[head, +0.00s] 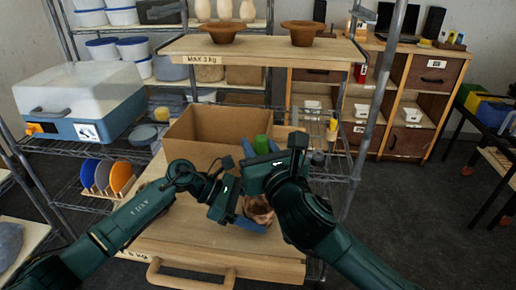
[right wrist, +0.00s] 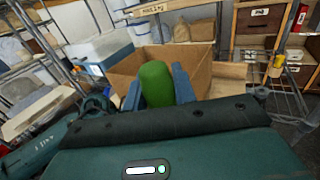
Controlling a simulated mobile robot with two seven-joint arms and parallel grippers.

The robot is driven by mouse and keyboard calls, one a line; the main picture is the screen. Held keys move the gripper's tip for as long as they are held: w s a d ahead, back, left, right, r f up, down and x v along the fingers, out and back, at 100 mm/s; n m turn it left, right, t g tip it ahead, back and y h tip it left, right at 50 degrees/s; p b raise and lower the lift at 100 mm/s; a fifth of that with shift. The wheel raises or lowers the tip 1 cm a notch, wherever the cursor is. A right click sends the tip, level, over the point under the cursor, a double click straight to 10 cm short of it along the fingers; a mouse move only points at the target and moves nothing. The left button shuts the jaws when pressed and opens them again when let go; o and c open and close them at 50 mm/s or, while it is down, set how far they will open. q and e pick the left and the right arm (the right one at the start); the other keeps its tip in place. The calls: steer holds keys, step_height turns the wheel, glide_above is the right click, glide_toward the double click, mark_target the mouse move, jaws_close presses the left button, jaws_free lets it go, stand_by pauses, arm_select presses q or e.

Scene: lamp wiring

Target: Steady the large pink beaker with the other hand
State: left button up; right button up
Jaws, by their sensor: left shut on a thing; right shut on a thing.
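A pinkish-brown rounded vessel (head: 261,208), which I take for the large pink beaker, is low between my arms above the wooden worktop. My left gripper (head: 248,222) is shut on it with blue fingers; the right arm hides part of it, and I cannot tell whether it is upright. My right gripper (head: 261,148) is higher and points away, toward the cardboard box. It is shut on a green round-topped thing (head: 262,144), which also shows between its blue fingers in the right wrist view (right wrist: 157,84).
An open cardboard box (head: 190,152) stands just behind my grippers on the wooden worktop (head: 200,236). A wooden shelf (head: 260,48) with two brown bowls is above it. A metal shelf post (head: 377,90) rises at the right. The worktop's front is clear.

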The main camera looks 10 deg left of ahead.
steer(key=shift+w, duration=0.1)
stand_by(0.3)
steer(key=shift+f, duration=4)
steer(key=shift+f, duration=1.5)
